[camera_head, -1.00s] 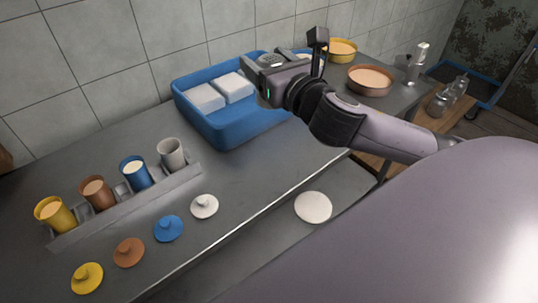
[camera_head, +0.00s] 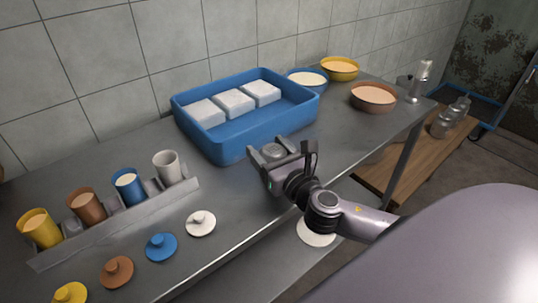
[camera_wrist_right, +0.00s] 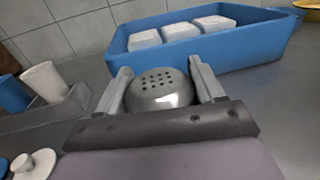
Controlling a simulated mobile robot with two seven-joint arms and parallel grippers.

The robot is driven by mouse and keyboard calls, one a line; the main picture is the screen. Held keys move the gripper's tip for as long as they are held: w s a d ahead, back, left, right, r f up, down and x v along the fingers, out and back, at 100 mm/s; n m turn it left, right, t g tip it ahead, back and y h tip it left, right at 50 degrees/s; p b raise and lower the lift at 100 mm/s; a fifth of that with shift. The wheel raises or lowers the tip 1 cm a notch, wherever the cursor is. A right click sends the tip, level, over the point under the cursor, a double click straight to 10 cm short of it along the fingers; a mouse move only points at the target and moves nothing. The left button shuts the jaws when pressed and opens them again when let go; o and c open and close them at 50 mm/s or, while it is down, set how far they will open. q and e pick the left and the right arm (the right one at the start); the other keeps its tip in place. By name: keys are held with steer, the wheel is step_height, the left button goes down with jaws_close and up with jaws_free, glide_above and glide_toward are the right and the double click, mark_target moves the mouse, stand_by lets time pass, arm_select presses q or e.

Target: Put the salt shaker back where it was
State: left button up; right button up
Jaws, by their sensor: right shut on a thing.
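The salt shaker (camera_wrist_right: 161,90) is silver with a domed, perforated top. It sits between the fingers of my right gripper (camera_wrist_right: 162,82) in the right wrist view, and only its upper part shows. In the head view, the right gripper (camera_head: 282,152) is just in front of the blue tray (camera_head: 222,146), over the metal table, shut on the shaker (camera_head: 272,151). I cannot tell whether the shaker's base touches the table. My left gripper is not in view.
The blue tray holds three white blocks (camera_head: 233,102). A metal rack (camera_head: 120,222) with several coloured cups stands at left, with coloured lids (camera_head: 161,247) in front. Bowls (camera_head: 373,96) and a silver container (camera_head: 414,88) stand at the far right. The table between rack and tray is clear.

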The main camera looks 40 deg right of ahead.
steer(key=shift+f, duration=0.15)
steer(key=shift+f, duration=0.15)
steer(key=o, duration=1.2)
steer(key=shift+r, duration=0.3)
steer(key=shift+s+a+f+b, duration=0.15)
steer(key=shift+s+b, duration=0.1)
steer(key=shift+s, duration=1.75)
steer(key=shift+s+a+r+b, duration=0.1)
steer(key=shift+s+a+b, duration=0.15)
steer(key=shift+s, duration=1.75)
steer(key=shift+s+a+f+b, duration=0.1)
steer(key=shift+s+b, duration=0.15)
steer(key=shift+s, duration=1.75)
